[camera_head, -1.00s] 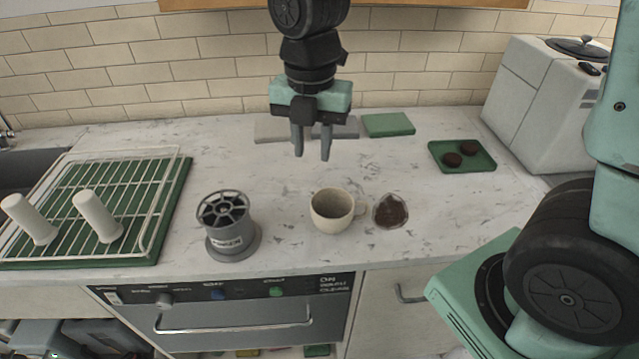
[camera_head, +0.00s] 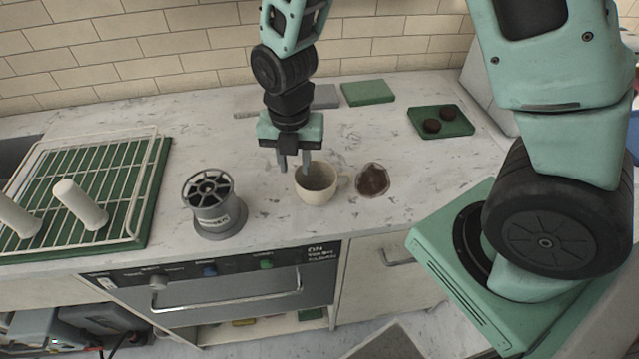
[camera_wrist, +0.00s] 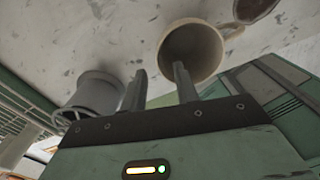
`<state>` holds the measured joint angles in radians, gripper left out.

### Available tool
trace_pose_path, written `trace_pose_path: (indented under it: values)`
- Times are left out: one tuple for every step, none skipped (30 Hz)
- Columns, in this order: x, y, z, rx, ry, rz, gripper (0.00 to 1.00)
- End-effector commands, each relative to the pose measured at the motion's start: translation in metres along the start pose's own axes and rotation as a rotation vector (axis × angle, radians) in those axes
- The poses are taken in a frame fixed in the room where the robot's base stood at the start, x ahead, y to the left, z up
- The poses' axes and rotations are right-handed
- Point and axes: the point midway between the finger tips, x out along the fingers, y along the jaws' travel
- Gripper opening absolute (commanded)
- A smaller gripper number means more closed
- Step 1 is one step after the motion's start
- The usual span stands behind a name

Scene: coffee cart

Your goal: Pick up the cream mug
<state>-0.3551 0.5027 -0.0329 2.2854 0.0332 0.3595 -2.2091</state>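The cream mug (camera_head: 316,188) stands upright on the marble counter, its handle to the right; it looks empty. My gripper (camera_head: 294,167) is at the mug's left back side, fingers pointing down and apart, with nothing between them. In the wrist view the mug (camera_wrist: 192,50) lies just beyond the right fingertip of my gripper (camera_wrist: 160,72). In the head view the right finger overlaps the mug's rim; I cannot tell whether it is inside, touching or in front of it.
A grey cylindrical holder (camera_head: 214,212) stands left of the mug. A dish of dark grounds (camera_head: 373,180) sits close by its handle. A wire rack (camera_head: 140,195) is at the left, and a green tray (camera_head: 462,128) with two dark pucks at the back right. The counter's front edge is near.

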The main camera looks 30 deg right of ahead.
Motion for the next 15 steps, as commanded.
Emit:
trace_pose_path:
  values:
    - [0.002,0.000,0.000,0.000,0.001,-0.002,0.30]
    - [0.004,0.000,0.000,0.001,0.002,-0.002,0.30]
    - [0.007,0.000,0.000,0.002,0.002,-0.002,0.30]
    - [0.011,-0.001,0.000,0.001,0.003,-0.004,0.30]
    - [0.014,-0.001,0.000,0.001,0.002,-0.004,0.30]
    - [0.019,-0.001,0.000,0.003,0.003,-0.005,0.30]
    - [0.022,-0.001,0.000,0.002,0.002,-0.004,0.30]
    - [0.026,-0.001,0.000,0.003,0.003,-0.005,0.30]
    - [0.031,-0.001,0.001,0.002,0.002,-0.004,0.30]
    - [0.036,-0.001,0.001,0.002,0.003,-0.004,0.30]
    - [0.039,-0.001,0.001,0.003,0.003,-0.003,0.30]
    - [0.043,0.000,0.001,0.003,0.002,-0.002,0.30]
    - [0.045,0.000,0.001,0.002,0.002,-0.002,0.30]
    - [0.047,0.000,0.001,0.001,0.001,-0.001,0.30]
    - [0.049,0.000,0.001,0.002,0.001,-0.001,0.30]
